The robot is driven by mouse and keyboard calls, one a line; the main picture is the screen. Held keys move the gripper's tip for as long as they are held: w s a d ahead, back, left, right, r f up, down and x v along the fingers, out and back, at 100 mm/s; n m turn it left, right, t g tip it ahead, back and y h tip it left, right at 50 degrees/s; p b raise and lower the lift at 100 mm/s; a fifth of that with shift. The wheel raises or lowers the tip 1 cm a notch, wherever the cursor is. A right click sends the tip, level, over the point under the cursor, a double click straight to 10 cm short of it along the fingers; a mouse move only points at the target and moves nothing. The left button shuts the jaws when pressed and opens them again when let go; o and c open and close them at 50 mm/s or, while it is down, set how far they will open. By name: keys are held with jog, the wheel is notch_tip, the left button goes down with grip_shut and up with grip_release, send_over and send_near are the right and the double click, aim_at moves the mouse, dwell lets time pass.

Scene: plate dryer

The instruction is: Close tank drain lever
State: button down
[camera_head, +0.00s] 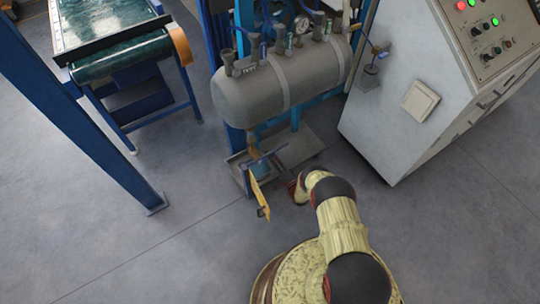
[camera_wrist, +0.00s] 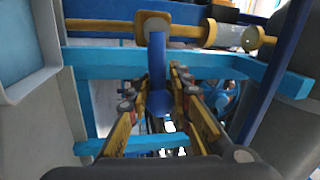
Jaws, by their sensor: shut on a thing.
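The grey tank (camera_head: 280,80) lies horizontally in a blue frame. Below it is a brass drain valve (camera_head: 252,138), which also shows at the top of the wrist view (camera_wrist: 155,28). The blue drain lever (camera_wrist: 157,65) hangs from the valve toward the camera, its rounded end between my fingers. My gripper (camera_wrist: 160,84) is shut on the lever, one finger on each side. In the head view my arm reaches in under the tank. The contact is too small there to make out.
A white control cabinet (camera_head: 400,120) with lit buttons stands right of the tank. A green conveyor (camera_head: 120,55) and a blue post (camera_head: 85,115) are at left. A light blue crossbar (camera_wrist: 100,62) runs behind the lever. The floor in front is clear.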

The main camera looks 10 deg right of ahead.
jog(key=shift+d+f+m, duration=0.1)
jog(key=shift+f+m, duration=0.3)
jog(key=shift+m, duration=0.5)
jog(key=shift+f, duration=0.1)
jog(key=c, duration=1.7)
grip_release()
jog(key=shift+o, duration=0.8)
jog(key=v, duration=1.2)
